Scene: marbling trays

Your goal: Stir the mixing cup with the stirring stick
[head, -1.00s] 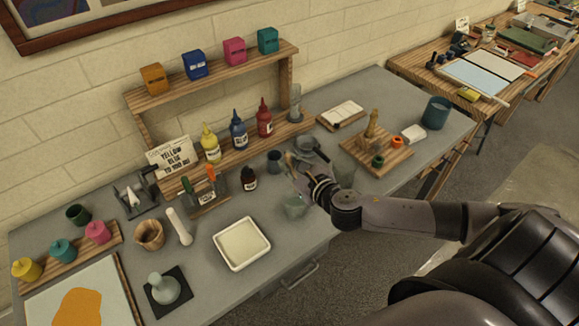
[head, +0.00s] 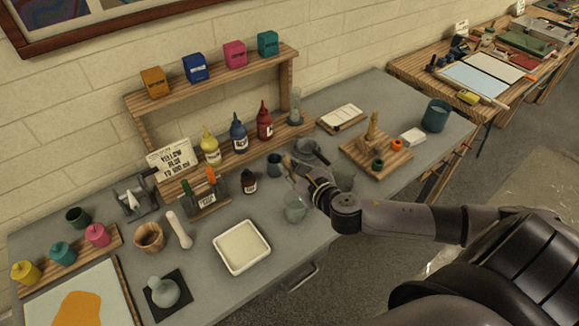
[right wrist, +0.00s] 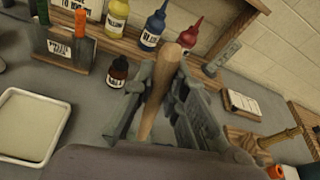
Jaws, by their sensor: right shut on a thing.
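The wooden stirring stick (right wrist: 157,92) is a pale brown rod between the fingers of my right gripper (right wrist: 160,100). My right gripper is shut on it; in the head view the gripper (head: 298,172) is over the right part of the grey table. A clear greenish cup (head: 295,208) stands just below and left of the gripper. The stick's lower end is hidden in the right wrist view. My left gripper is not in view.
A white tray (head: 242,265) lies left of the clear cup. Paint bottles line the wooden shelf (head: 150,98) behind.

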